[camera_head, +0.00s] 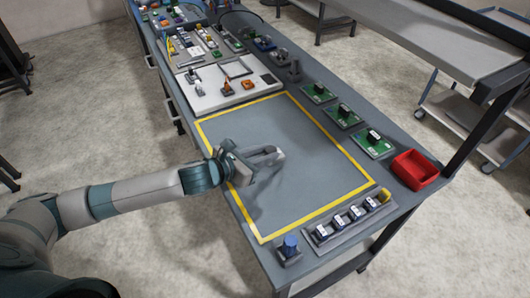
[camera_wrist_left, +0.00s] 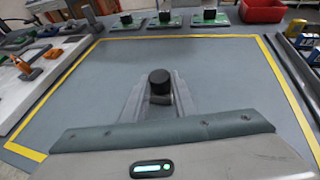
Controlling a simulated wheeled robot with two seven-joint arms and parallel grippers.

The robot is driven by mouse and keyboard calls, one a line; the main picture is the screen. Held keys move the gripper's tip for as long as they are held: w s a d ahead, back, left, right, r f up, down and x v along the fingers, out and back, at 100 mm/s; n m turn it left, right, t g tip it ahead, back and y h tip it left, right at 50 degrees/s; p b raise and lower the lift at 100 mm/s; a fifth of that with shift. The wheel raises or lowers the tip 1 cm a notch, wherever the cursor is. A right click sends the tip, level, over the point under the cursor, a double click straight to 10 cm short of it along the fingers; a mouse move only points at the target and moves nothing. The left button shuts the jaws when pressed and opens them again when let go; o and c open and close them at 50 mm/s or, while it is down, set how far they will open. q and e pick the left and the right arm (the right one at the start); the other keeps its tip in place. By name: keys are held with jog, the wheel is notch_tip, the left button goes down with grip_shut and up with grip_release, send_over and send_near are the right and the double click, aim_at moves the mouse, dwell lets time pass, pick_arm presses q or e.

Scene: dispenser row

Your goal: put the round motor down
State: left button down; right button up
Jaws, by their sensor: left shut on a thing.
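My left gripper (camera_head: 268,156) reaches in from the left, over the area framed by yellow tape (camera_head: 318,150) on the grey table. In the left wrist view its two fingers (camera_wrist_left: 160,95) are shut on the round motor (camera_wrist_left: 160,82), a short black cylinder standing upright between the fingertips. In the head view the motor is hidden by the fingers. A shadow lies on the table beside the gripper; I cannot tell whether the motor touches the surface. My right gripper is not in view.
Several green boards with black parts (camera_head: 373,142) line the table's right side, beside a red bin (camera_head: 415,169). A rack of small devices (camera_head: 349,220) and a blue-topped part (camera_head: 290,245) stand near the front. A white panel (camera_head: 222,92) lies beyond the taped area, which is otherwise clear.

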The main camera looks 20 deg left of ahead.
pick_arm(q)
jog(key=c, duration=1.4)
grip_release()
jog(key=shift+c, duration=0.2)
jog(key=b+v, duration=0.2)
jog(key=v, duration=0.8)
jog(key=shift+s+a+b, duration=0.2)
jog(key=shift+b, duration=0.15)
jog(key=shift+v, duration=0.8)
jog(key=shift+r, duration=0.1)
